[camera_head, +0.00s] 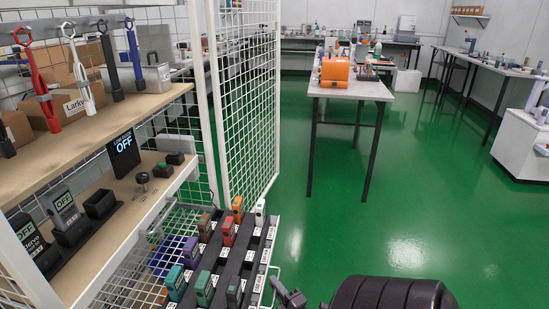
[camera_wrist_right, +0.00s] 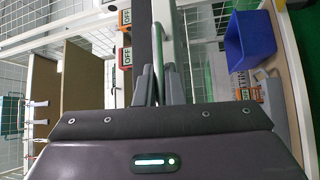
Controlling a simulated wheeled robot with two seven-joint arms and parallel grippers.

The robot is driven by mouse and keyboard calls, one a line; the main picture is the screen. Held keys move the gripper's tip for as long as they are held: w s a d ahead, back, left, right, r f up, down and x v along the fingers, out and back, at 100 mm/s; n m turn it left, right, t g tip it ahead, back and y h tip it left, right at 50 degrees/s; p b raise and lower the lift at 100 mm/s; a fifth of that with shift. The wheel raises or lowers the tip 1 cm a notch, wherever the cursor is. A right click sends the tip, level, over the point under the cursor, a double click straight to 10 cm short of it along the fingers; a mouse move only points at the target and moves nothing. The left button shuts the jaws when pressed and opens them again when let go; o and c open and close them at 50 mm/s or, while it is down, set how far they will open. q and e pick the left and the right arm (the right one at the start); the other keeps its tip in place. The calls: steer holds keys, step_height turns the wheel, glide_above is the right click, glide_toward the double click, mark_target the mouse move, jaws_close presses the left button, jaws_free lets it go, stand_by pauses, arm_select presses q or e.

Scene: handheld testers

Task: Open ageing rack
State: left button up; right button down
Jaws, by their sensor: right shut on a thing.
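The ageing rack (camera_head: 214,255) is a dark, slotted tray at the lower middle of the head view. Several coloured handheld testers, including an orange one (camera_head: 237,209), a red one (camera_head: 229,231) and a teal one (camera_head: 175,283), stand in its rows. The tray sticks out from the cage shelving. A thin light bar handle (camera_head: 273,284) is on its right edge. My right gripper (camera_head: 289,297) is at this handle. In the right wrist view its fingers (camera_wrist_right: 158,86) are shut on the handle bar (camera_wrist_right: 169,45). My left gripper is not in view.
An open white mesh door (camera_head: 250,100) stands behind the rack. Wooden shelves (camera_head: 110,115) at left hold testers and hanging tools. A blue bin (camera_wrist_right: 247,40) shows in the wrist view. Green floor (camera_head: 400,215) is clear right of the rack, before a small table (camera_head: 350,88).

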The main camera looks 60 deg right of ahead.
steer(key=shift+a+f, duration=0.1)
steer(key=c, duration=1.8)
jaws_free()
steer(key=shift+s, duration=0.1)
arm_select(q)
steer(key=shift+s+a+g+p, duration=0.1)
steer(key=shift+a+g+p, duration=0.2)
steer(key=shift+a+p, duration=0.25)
arm_select(e)
steer(key=r+v, duration=0.1)
steer(key=v, duration=0.6)
steer(key=shift+s+a+f, duration=0.15)
steer(key=shift+s+f, duration=0.15)
steer(key=shift+f, duration=0.2)
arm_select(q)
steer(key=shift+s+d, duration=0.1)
